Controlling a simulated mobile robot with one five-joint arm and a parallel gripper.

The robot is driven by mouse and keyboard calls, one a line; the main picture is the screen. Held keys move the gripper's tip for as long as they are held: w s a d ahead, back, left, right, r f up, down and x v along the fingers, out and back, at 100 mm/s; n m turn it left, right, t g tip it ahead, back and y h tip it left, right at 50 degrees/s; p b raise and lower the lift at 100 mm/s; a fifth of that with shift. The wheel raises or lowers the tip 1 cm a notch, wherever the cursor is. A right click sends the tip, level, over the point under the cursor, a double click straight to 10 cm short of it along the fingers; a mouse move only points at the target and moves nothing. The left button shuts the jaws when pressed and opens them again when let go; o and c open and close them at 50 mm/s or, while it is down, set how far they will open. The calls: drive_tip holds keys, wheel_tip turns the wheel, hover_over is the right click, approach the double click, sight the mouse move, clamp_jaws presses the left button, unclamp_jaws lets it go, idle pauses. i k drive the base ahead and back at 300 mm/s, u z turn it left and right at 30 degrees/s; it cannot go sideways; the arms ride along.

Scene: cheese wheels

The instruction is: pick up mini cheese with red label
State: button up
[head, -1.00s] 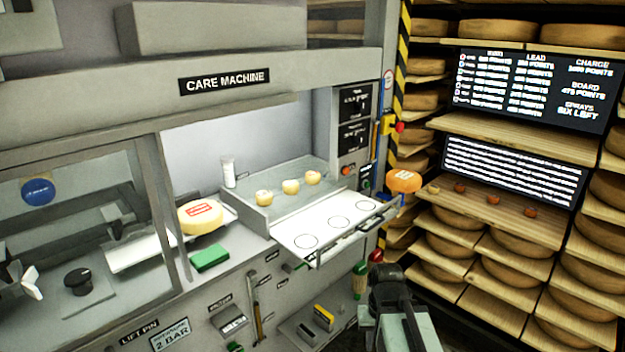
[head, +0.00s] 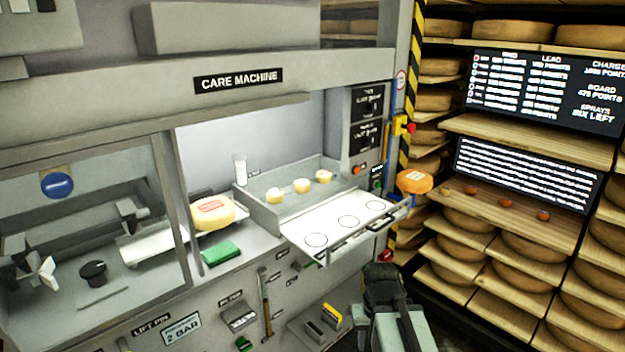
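Three small pale-yellow cheeses (head: 301,186) stand in a row on the grey tray of the care machine; any labels on them are too small to tell. A larger yellow cheese (head: 205,220) with a red label on top sits to their left, on a light plate. An orange cheese (head: 415,182) with a small label sits at the right end of the machine. My gripper (head: 382,276) is at the lower middle right, below the pulled-out white board and apart from all the cheeses. Its fingers are dark and it is unclear whether they are open.
The white board (head: 385,222) with three empty circles juts out in front of the tray. A green block (head: 221,253) and a white bottle (head: 240,168) are nearby. Three small reddish things (head: 505,203) lie on a wooden shelf at right. Shelves of large wheels fill the right side.

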sight(323, 177)
drive_tip(key=u, duration=4.8)
drive_tip(key=k, duration=2.85)
drive_tip(key=z, duration=0.85)
drive_tip(key=i, duration=0.5)
drive_tip(key=u, duration=0.1)
